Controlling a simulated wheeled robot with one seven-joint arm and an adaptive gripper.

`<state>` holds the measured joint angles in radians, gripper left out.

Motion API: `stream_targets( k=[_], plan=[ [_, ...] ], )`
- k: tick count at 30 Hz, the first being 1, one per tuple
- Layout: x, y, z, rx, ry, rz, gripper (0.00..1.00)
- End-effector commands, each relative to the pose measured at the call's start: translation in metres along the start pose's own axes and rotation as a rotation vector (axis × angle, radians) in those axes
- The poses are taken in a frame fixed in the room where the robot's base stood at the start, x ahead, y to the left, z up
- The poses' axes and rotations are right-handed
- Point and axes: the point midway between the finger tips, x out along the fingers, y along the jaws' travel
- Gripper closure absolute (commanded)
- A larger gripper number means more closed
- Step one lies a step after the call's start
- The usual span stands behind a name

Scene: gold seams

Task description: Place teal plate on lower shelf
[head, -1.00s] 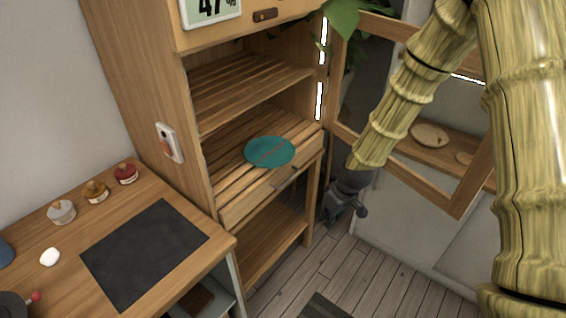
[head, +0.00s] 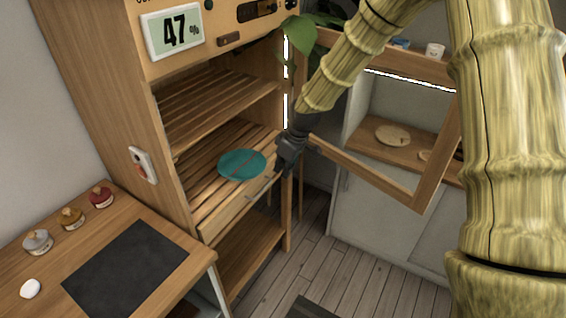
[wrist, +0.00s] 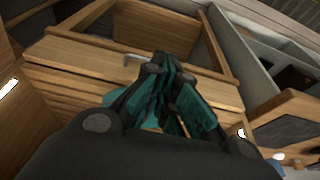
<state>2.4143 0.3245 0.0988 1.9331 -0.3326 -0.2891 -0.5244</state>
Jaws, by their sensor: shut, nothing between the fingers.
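The teal plate (head: 242,164), with a thin reddish line across it, lies on the slatted middle shelf (head: 194,212) of the wooden cabinet. The shelf has a drawer front with a handle below it. A lower shelf (head: 238,262) is bare where it shows. My gripper (head: 284,166) is shut and empty, just right of the plate at the cabinet's front edge. It appears apart from the plate. In the wrist view, the dark fingers with teal faces (wrist: 170,66) are close together over the drawer front; they hide much of what is behind.
A slatted upper shelf (head: 222,104) lies above the plate. The open framed cabinet door (head: 375,178) stands right of my gripper. Leaves (head: 300,38) hang at the cabinet's upper right. A wooden counter (head: 190,268) with small jars stands at left.

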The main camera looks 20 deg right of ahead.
Motion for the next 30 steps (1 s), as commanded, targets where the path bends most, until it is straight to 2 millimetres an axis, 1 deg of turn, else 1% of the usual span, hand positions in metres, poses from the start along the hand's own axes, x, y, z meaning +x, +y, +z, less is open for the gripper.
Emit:
stream_targets(
  k=[3,17,18,22,27,30],
  plan=[
    [0.014,-0.001,-0.001,-0.001,-0.001,-0.001,1.00],
    [0.065,-0.002,-0.002,-0.004,-0.001,-0.002,1.00],
    [0.064,-0.002,-0.010,-0.005,0.001,0.000,1.00],
    [0.069,-0.002,-0.026,-0.005,0.001,0.000,1.00],
    [0.074,-0.002,-0.038,-0.005,0.001,-0.001,1.00],
    [0.075,-0.002,-0.040,-0.004,0.001,-0.001,1.00]
  ],
)
